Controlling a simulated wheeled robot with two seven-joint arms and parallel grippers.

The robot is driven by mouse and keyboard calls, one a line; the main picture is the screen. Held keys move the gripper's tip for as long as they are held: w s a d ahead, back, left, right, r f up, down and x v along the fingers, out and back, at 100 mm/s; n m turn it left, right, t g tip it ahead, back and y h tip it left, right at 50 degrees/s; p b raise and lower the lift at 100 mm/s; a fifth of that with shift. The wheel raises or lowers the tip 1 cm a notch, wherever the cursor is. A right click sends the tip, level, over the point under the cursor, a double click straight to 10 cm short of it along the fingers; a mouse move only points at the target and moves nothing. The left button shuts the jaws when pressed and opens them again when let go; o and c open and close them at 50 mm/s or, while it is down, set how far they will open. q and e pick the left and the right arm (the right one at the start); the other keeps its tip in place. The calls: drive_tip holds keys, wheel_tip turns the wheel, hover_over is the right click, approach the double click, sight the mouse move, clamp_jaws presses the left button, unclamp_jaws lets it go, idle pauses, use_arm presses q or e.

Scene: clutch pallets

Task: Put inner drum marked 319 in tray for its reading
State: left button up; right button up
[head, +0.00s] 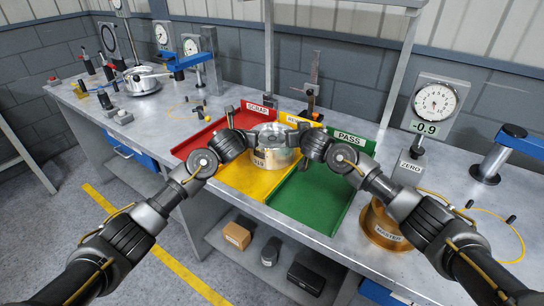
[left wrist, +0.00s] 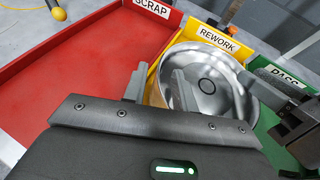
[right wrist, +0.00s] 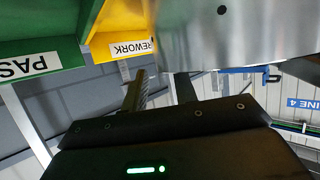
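The metal drum marked 319 (head: 272,152) is upright over the rear of the yellow REWORK tray (head: 245,180), seemingly resting in it. Its hollow inside shows in the left wrist view (left wrist: 208,85), and its outer wall in the right wrist view (right wrist: 235,30). My left gripper (left wrist: 160,88) is at the drum's left rim with its fingers apart, one outside the wall and one over the inside. My right gripper (right wrist: 160,90) is at the right rim, fingers apart, one tip hidden behind the wall. The dial gauge (head: 435,103) has a display reading -0.9.
The red SCRAP tray (head: 200,138) lies left of the yellow tray and the green PASS tray (head: 310,200) right. A gold MASTER ring (head: 382,228) stands at right under my right arm. A ZERO block (head: 408,170) and a blue-armed stand (head: 490,165) are further right.

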drive_tip(key=shift+s, duration=0.1)
use_arm(q)
drive_tip(key=v, duration=1.1)
use_arm(e)
drive_tip(key=v, duration=1.2)
